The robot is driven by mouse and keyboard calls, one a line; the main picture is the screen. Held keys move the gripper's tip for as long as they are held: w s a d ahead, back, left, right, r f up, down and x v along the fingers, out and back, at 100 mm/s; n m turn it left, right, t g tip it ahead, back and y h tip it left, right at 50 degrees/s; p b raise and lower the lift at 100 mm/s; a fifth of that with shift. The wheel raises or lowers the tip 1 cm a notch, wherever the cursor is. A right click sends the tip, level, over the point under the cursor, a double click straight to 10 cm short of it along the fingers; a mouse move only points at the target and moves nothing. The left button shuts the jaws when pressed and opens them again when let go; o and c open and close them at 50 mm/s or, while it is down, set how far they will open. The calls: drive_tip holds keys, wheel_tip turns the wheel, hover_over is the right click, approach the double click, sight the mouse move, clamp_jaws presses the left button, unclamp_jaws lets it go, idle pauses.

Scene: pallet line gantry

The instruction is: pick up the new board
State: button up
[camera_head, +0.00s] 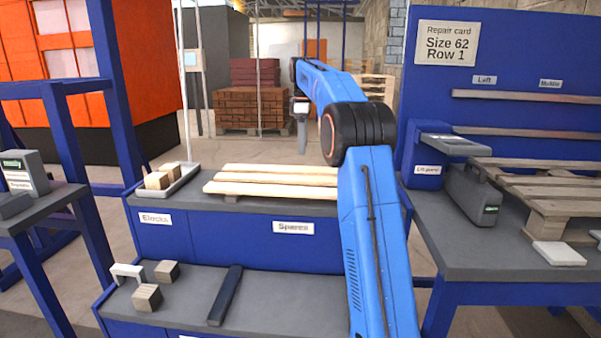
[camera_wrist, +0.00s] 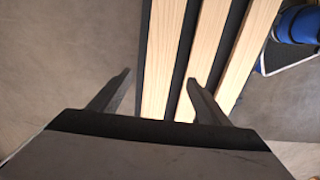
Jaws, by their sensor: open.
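Pale new boards (camera_head: 275,180) lie side by side on the counter marked "Spares", left of my arm in the head view. In the wrist view I see a left board (camera_wrist: 163,55), a middle board (camera_wrist: 203,55) and a right board (camera_wrist: 248,55), with dark gaps between them. My gripper (camera_head: 302,148) hangs pointing down, seen beyond the boards in the head view. In the wrist view its open fingers (camera_wrist: 160,78) are spread over the near part of the boards, left finger outside the left board. The exact height above the boards is unclear.
A tray with blocks (camera_head: 170,180) stands left of the boards. A lower shelf (camera_head: 195,300) holds loose blocks and a dark bar. At right, a bench (camera_head: 440,240) carries a pallet (camera_head: 550,190) and a grey tool (camera_head: 473,195). A card (camera_head: 447,43) reads "Size 62 Row 1".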

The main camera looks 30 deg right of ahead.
sight(301, 169)
wheel_tip(301, 169, down, 3)
drive_tip(key=shift+f, duration=0.2)
drive_tip(key=shift+w+a+f, duration=0.15)
drive_tip(key=shift+a+f, duration=0.05)
drive_tip(key=shift+f, duration=1.1)
drive_tip(key=shift+w+a+f, duration=0.1)
drive_tip(key=shift+a+f, duration=0.05)
drive_tip(key=shift+f, duration=1.15)
drive_tip(key=c, duration=1.3)
drive_tip(key=shift+c, duration=0.2)
drive_tip(key=shift+r, duration=0.15)
